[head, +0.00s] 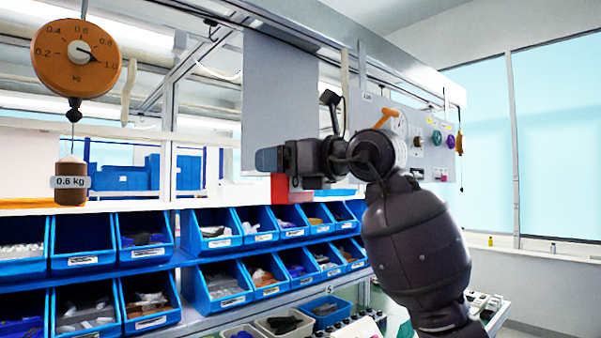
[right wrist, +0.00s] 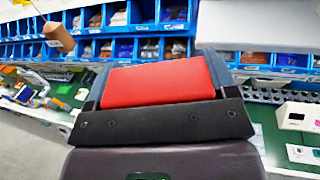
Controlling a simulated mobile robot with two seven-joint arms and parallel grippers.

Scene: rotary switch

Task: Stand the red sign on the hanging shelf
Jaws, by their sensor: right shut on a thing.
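The red sign (head: 285,189) shows as a red block just under my right gripper (head: 272,160) in the head view. In the right wrist view the red sign (right wrist: 155,84) fills the space between the two dark fingers of my right gripper (right wrist: 156,92), which is shut on it. A long white shelf ledge (head: 225,203) runs above the blue bins, and the sign overlaps it in the picture. I cannot tell whether the sign touches the ledge. The gripper and wrist hide part of the sign. My left gripper is not in view.
An orange dial scale (head: 76,58) hangs at the left with a brown 0.6 kg weight (head: 70,183). A grey panel (head: 278,100) hangs behind my right gripper. Rows of blue bins (head: 215,285) fill the rack below. A board with knobs (head: 425,135) is at the right.

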